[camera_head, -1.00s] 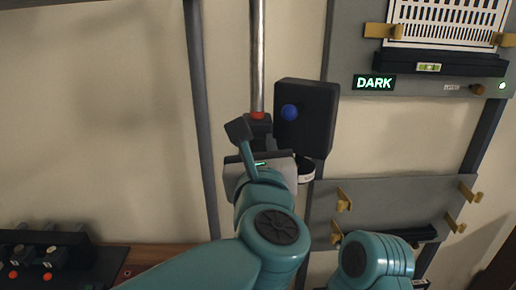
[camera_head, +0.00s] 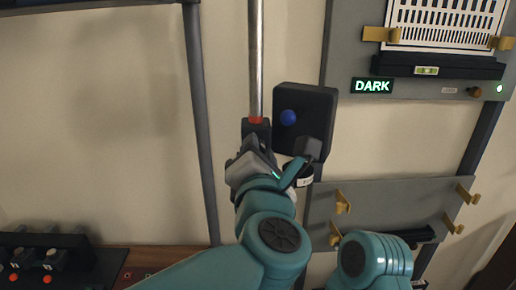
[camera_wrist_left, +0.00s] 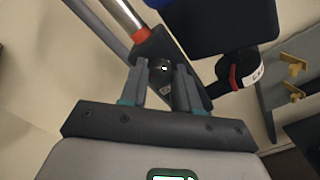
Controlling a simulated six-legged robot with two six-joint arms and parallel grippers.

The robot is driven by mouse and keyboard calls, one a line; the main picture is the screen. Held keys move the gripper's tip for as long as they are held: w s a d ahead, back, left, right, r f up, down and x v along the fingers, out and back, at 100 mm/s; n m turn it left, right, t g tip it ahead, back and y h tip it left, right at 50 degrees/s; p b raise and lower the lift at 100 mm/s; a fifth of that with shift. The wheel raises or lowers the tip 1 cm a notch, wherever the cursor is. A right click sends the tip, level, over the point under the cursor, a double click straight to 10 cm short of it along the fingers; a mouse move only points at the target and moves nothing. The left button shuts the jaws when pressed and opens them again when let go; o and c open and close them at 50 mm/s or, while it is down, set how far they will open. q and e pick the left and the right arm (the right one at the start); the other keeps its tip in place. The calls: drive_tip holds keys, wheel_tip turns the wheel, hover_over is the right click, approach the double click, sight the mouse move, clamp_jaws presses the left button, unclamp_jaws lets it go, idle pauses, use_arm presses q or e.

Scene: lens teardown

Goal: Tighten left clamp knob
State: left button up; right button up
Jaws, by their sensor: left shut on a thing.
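The left clamp knob (camera_wrist_left: 160,70) is a small dark round knob between my fingers in the left wrist view. It sits on a black clamp block (camera_head: 256,128) below a red ring on a vertical metal rod (camera_head: 257,60). My left gripper (camera_wrist_left: 162,85) is shut on the knob, one finger on each side; in the head view the left gripper (camera_head: 252,152) covers the knob. The right gripper is not in view.
A black box (camera_head: 318,105) with a blue knob (camera_head: 288,117) is close right of the clamp. A black cylinder with a white label (camera_head: 303,182) hangs below it. A grey panel with yellow hooks (camera_head: 385,205) is at right. A control board (camera_head: 50,260) is at lower left.

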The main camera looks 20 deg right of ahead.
use_arm(q)
drive_tip(key=m+p, duration=0.1)
drive_tip(key=m, duration=0.4)
drive_tip(key=shift+m+p, duration=0.3)
drive_tip(key=shift+d, duration=0.1)
idle(0.3)
drive_tip(key=o, duration=1.1)
drive_tip(key=shift+c, duration=0.2)
drive_tip(key=b+v, duration=0.4)
drive_tip(key=v, duration=1.2)
drive_tip(key=shift+s, duration=0.2)
